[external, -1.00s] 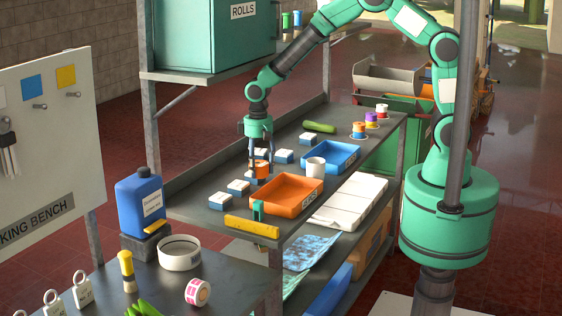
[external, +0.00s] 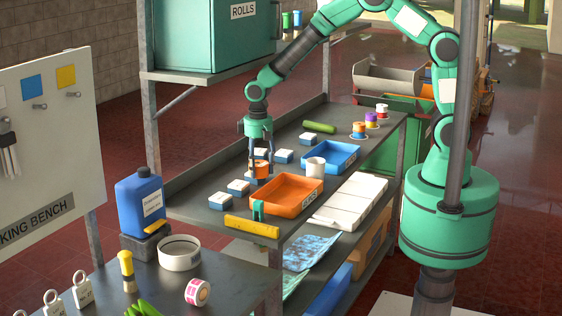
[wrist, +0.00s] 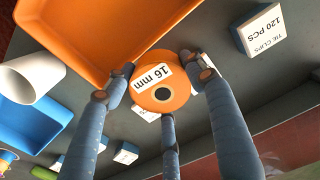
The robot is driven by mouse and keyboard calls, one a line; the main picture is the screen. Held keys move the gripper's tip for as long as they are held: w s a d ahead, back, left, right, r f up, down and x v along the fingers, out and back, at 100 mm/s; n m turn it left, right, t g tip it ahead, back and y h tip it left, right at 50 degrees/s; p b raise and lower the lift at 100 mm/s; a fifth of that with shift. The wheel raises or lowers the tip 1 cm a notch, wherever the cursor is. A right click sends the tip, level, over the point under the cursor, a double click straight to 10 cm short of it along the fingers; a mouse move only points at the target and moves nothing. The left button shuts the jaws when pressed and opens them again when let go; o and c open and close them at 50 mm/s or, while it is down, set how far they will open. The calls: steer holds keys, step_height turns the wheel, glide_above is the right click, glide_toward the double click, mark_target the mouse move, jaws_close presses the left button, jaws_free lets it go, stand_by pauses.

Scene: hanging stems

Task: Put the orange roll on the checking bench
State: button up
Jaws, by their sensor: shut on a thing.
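The orange roll (external: 260,171) has a white label reading 16 mm and a dark centre hole in the wrist view (wrist: 176,98). My gripper (external: 259,166) points down over the grey shelf top and is shut on the roll, its three fingers around the rim. I cannot tell whether the roll touches the shelf. The bench (external: 225,285) at the lower left stands below a board with a partly cut sign reading "KING BENCH" (external: 38,222). On it are a white ring-shaped dish (external: 179,253), a pink-and-white roll (external: 197,292) and a yellow-topped cylinder (external: 127,268).
An orange tray (external: 287,208) lies right beside the held roll; a white cup (external: 315,167) and blue tray (external: 331,160) are beyond. Several blue-and-white boxes (external: 238,187) stand nearby.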

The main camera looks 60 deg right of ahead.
mark_target(236, 277)
steer(key=s+a+r+n+b, duration=0.1)
steer(key=s+a, duration=0.4)
steer(key=a, duration=0.6)
steer(key=s+a+r+n+b, duration=0.1)
steer(key=s+a+r+n, duration=0.1)
steer(key=s+a, duration=0.4)
steer(key=a, duration=0.5)
steer(key=shift+a+r, duration=0.35)
steer(key=shift+a, duration=0.05)
steer(key=s+a, duration=0.1)
steer(key=s, duration=0.1)
steer(key=s+a+f+b, duration=0.1)
steer(key=s+a, duration=0.1)
steer(key=s+a+f, duration=0.1)
steer(key=s+a, duration=0.1)
steer(key=shift+f, duration=0.2)
steer(key=shift+m, duration=0.8)
steer(key=s+a+f, duration=0.1)
steer(key=s+f, duration=0.1)
steer(key=s, duration=0.1)
steer(key=s+a+f+b, duration=0.1)
steer(key=s+a+f, duration=0.1)
steer(key=s, duration=0.2)
steer(key=s+a+f, duration=0.1)
steer(key=s+f, duration=0.2)
steer(key=shift+s+a+b, duration=0.25)
steer(key=shift+s+b, duration=0.1)
steer(key=shift+b, duration=0.05)
steer(key=shift+a, duration=0.1)
